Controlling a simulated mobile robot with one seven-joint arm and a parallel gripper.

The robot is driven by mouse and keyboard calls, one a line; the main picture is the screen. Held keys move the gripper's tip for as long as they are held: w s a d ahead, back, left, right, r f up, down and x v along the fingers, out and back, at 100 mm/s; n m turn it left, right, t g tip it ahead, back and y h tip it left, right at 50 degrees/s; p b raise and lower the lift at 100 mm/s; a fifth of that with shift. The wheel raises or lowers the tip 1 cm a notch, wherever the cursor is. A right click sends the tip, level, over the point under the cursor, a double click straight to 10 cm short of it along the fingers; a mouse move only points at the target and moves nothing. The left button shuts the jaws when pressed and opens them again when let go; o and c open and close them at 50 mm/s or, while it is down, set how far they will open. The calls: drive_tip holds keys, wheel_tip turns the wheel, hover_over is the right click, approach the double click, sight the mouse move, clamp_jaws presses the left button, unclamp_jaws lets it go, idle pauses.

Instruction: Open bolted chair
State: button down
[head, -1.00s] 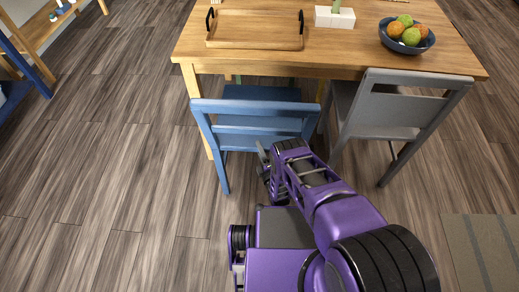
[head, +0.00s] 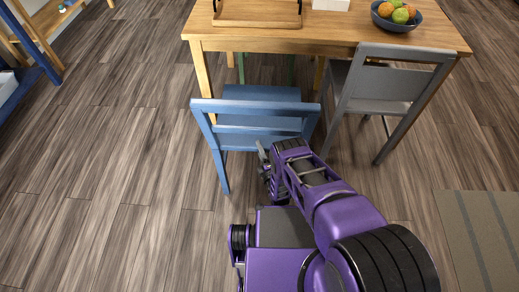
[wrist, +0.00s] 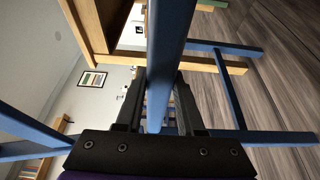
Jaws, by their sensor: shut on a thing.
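The blue chair (head: 254,122) stands with its back toward me at the near side of the wooden table. My gripper (head: 265,160) is low at the chair's right side, by its right back post. In the wrist view my gripper (wrist: 157,100) is shut on a blue bar of the chair (wrist: 168,55), which passes between its two black fingers. The fingertips are partly hidden behind the bar. The seat of the chair is partly hidden by its backrest in the head view.
The wooden table (head: 330,38) holds a tray (head: 257,14) and a fruit bowl (head: 397,20). A grey chair (head: 388,85) stands close on the right. A striped rug (head: 490,235) lies at the lower right. The floor on the left (head: 110,190) is clear.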

drive_tip(key=shift+s, duration=0.2)
drive_tip(key=c, duration=0.5)
unclamp_jaws()
drive_tip(key=shift+d, duration=0.1)
